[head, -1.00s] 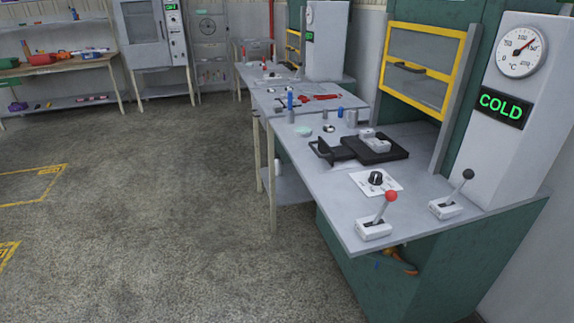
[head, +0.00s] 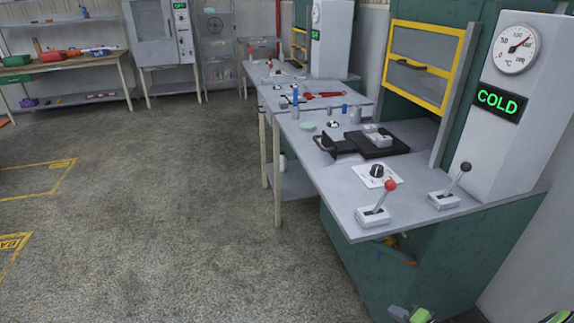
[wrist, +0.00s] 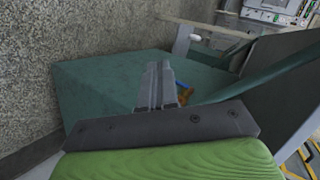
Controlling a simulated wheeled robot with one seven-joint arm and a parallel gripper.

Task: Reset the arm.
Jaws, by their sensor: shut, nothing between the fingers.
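My gripper (wrist: 160,72) shows in the wrist view with its grey fingers together and nothing between them. A dark plate and a green body part of mine lie below the fingers in that view. Behind the fingers is the green side of the workbench base (wrist: 90,85). An orange and blue item (wrist: 184,95) is partly hidden behind the fingers. In the head view, grey and green parts of my arm show at the bottom edge, below the bench.
A gauge column (head: 500,150) reads COLD. Open floor (head: 150,200) lies to the left.

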